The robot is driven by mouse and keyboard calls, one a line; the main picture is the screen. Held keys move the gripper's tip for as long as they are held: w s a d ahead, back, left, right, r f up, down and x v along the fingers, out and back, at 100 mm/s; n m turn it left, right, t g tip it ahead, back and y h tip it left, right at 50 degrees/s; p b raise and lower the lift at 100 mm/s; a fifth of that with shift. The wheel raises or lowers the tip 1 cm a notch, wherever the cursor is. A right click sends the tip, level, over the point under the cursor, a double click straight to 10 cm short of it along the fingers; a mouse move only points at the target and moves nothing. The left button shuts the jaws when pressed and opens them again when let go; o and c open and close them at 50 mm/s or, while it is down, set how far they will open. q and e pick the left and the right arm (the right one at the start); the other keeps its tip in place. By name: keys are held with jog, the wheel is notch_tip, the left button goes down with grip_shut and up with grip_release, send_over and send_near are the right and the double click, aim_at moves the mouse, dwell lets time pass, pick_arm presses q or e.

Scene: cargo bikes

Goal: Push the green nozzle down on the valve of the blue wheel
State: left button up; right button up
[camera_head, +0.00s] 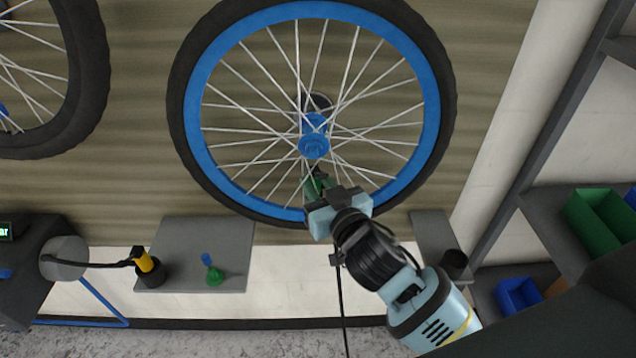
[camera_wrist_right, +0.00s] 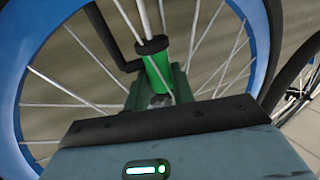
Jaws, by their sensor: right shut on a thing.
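The blue wheel (camera_head: 194,120), with a blue rim, white spokes and a black tyre, hangs upright at the wall in the head view. Its rim also shows in the right wrist view (camera_wrist_right: 262,50). My right gripper (camera_head: 317,186) is at the lower part of the wheel, in front of the spokes below the hub. It is shut on the green nozzle (camera_wrist_right: 156,72), a green cylinder with a black collar. The valve cannot be made out, so I cannot tell whether the nozzle touches it. My left gripper is not in view.
A grey shelf (camera_head: 180,240) at lower left holds a black-and-yellow piece (camera_head: 147,265) and a green piece with a blue top (camera_head: 214,274). Another wheel (camera_head: 90,75) is at upper left. Green (camera_head: 590,225) and blue bins (camera_head: 515,297) stand on the right rack.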

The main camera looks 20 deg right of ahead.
jog(key=shift+f, duration=0.1)
jog(key=shift+f, duration=0.4)
dwell(0.8)
jog(key=o, duration=1)
jog(key=shift+o, duration=0.4)
jog(key=shift+s, duration=0.1)
